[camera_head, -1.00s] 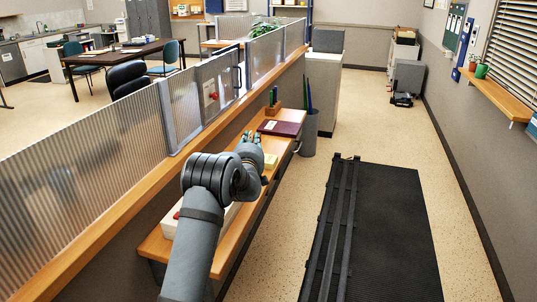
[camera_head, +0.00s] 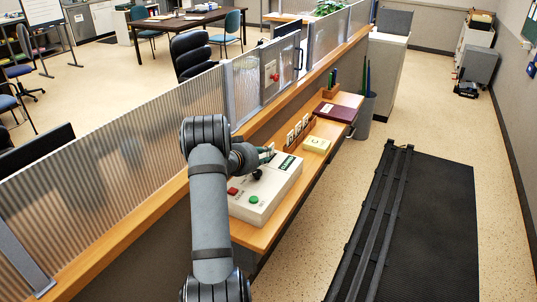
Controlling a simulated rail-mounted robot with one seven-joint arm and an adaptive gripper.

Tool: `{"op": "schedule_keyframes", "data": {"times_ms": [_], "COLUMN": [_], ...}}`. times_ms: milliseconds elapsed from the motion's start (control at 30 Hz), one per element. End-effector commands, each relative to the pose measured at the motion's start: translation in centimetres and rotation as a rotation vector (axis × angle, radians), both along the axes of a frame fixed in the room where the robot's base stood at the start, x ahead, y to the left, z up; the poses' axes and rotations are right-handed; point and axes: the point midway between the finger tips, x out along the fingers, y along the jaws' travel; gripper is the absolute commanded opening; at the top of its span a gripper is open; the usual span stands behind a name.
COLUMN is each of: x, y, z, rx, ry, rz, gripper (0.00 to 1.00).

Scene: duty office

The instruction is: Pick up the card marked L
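Small white cards (camera_head: 298,129) stand upright in a wooden rack on the narrow shelf, with dark marks too small to read. I cannot tell which one is marked L. My gripper (camera_head: 268,154) is above the back end of the white control box, to the left of and nearer than the card rack. It is partly hidden by my wrist, and I cannot see whether the fingers are open or shut. No card shows in it.
The white control box (camera_head: 254,205) has a red button, a green button and a black knob. A yellow pad (camera_head: 317,144), a maroon book (camera_head: 335,112) and a pen holder (camera_head: 329,92) lie farther along the shelf (camera_head: 264,236). A ribbed partition (camera_head: 120,150) runs along the left.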

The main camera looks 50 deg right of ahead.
Motion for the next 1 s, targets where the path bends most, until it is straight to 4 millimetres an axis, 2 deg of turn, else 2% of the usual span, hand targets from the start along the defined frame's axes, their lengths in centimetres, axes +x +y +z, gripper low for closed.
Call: {"op": "schedule_keyframes", "data": {"times_ms": [267,433,600,867,1000], "x": [0.5,1.1,1.4,1.5,1.5], "y": [-2.3,-4.7,-6.3,-6.7,-6.7], "z": [-0.4,-0.3,-1.4,-1.7,-1.7], "rx": [-0.002,-0.001,-0.001,-0.002,-0.003], "ry": [0.001,0.002,0.003,0.003,0.003], "rz": [0.002,0.002,0.004,0.005,0.004], "gripper": [0.2,0.2,0.2,0.2,0.13]}}
